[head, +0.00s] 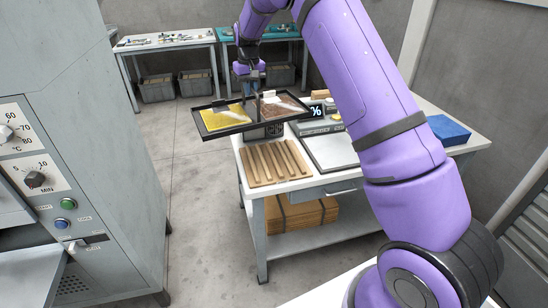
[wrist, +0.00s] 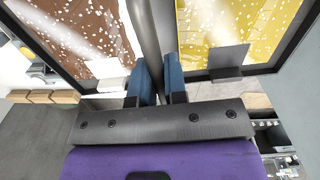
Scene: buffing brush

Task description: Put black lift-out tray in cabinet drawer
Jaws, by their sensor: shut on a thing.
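My gripper (head: 255,80) is above the tray's middle. In the wrist view, the blue fingers of my gripper (wrist: 160,85) are shut on the tray's grey upright handle, with the tray (wrist: 288,50) beyond. A drawer front (head: 341,190) shows under the bench top and looks shut. I cannot tell whether it is the cabinet drawer.
The bench top holds a slatted wooden rack (head: 272,163), a scale (head: 330,150), a percent display (head: 316,111) and a blue block (head: 448,130). A grey control machine (head: 40,190) stands at left. Open floor (head: 200,210) lies between it and the bench.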

